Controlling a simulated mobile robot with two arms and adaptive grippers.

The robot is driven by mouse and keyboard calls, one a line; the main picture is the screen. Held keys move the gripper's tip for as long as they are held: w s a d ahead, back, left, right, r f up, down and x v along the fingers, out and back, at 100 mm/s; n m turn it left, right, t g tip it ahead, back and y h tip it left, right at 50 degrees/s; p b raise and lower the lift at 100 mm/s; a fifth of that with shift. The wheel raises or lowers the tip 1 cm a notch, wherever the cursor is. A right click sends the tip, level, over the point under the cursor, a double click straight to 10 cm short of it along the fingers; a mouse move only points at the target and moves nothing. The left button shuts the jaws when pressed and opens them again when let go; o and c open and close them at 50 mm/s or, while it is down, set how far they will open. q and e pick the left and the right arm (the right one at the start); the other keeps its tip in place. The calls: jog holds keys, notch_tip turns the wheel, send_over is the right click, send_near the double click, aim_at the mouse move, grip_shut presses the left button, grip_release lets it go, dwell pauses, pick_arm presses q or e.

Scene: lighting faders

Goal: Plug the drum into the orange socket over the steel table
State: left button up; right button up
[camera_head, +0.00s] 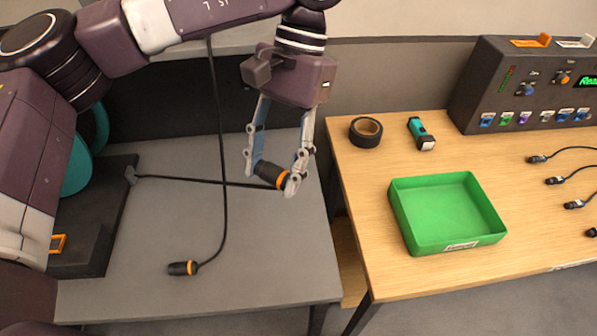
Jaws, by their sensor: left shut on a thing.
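My left gripper (274,177) points down over the right part of the grey steel table (270,265). Its fingers are shut on a black plug with an orange ring (268,172). A dark cable runs left from this plug to a small grey fitting (131,175) at the dark base beside the teal drum (80,170), which my arm partly hides. A black connector with an orange ring (183,268), seemingly the orange socket, is at the end of a cable coming down from above. It is left of and nearer than my gripper, apart from the plug. I cannot tell whether it touches the table.
A wooden table (350,205) stands to the right across a narrow gap. It bears a green tray (425,248), black tape (366,131), a teal-and-black tool (420,133), a control console (480,90) and several cable ends. The hanging cable (222,150) passes left of my gripper.

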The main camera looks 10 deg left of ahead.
pick_arm(q)
jog(key=w+d+r+n+h, duration=0.2)
jog(key=w+d+r+n, duration=0.1)
jog(key=w+d+n, duration=0.45)
jog(key=w+a+f+n+t+h, duration=0.1)
jog(key=w+a+f+n+h, duration=0.35)
jog(key=f+n, duration=0.45)
jog(key=w+a+f+n+t, duration=0.45)
jog(key=a+f+n, duration=0.35)
jog(key=a+n, duration=0.25)
jog(key=w+a+f+n+t+y, duration=0.1)
jog(key=a+f+n+y, duration=0.1)
jog(key=a+n, duration=0.6)
jog(key=w+a+f+n+t+y, duration=0.2)
jog(key=a+n, duration=0.7)
jog(key=a, duration=0.5)
notch_tip(320, 180, down, 2)
jog(key=shift+w+y, duration=0.3)
jog(key=shift+y, duration=0.55)
jog(key=shift+f, duration=0.1)
